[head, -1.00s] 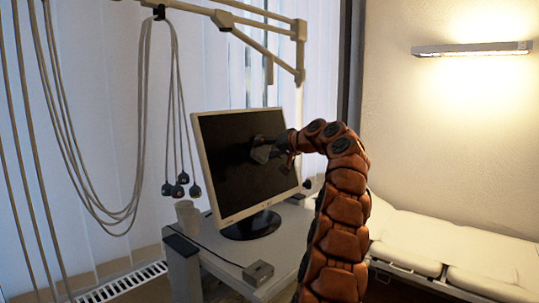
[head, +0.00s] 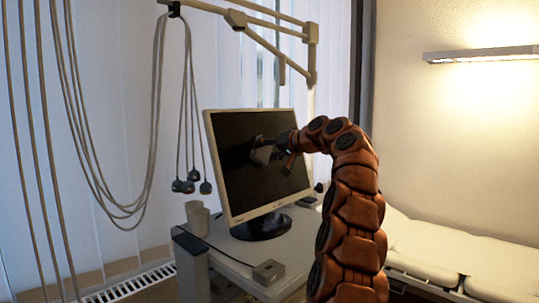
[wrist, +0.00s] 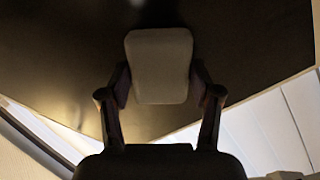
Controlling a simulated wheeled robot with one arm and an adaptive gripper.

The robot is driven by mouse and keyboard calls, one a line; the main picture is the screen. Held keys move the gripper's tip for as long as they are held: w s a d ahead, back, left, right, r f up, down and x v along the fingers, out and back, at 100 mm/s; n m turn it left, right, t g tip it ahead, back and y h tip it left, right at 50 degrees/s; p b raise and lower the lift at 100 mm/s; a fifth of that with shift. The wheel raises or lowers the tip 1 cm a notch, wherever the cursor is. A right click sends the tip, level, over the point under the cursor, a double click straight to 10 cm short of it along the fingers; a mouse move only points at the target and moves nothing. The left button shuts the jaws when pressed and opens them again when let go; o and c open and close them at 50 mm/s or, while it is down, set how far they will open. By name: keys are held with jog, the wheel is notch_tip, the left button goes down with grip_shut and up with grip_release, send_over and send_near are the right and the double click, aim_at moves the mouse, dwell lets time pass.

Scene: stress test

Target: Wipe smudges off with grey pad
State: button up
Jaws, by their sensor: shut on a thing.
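A monitor with a pale frame and dark screen (head: 235,180) stands on a desk. My gripper (head: 279,150) is in front of the upper middle of the screen. It is shut on a grey pad (head: 262,155). In the wrist view, the pad (wrist: 160,66) sits between the two fingers, with the dark screen (wrist: 60,60) behind it. The pad is at or very near the screen; I cannot tell whether it touches. A dim blotch shows on the screen at the top of the wrist view, partly hidden by the pad. No smudge is clear in the head view.
A pale cup (head: 197,218) and a small grey box (head: 268,272) are on the desk (head: 225,262). Cables with dark ends (head: 190,187) hang left of the monitor from a pale overhead arm (head: 270,32). A padded couch (head: 450,250) is at the right.

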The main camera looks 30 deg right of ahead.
aim_at(256, 152)
jog(key=shift+s+a+b, duration=0.2)
jog(key=shift+a+b, duration=0.4)
jog(key=shift+a, duration=0.3)
jog(key=shift+s+a+b, duration=0.15)
jog(key=shift+a+b, duration=0.45)
jog(key=shift+a, duration=0.3)
jog(key=shift+s, duration=0.1)
jog(key=shift+b+v, duration=0.45)
jog(key=shift+v, duration=2.45)
jog(key=shift+d, duration=0.1)
jog(key=v, duration=0.3)
jog(key=shift+r, duration=0.1)
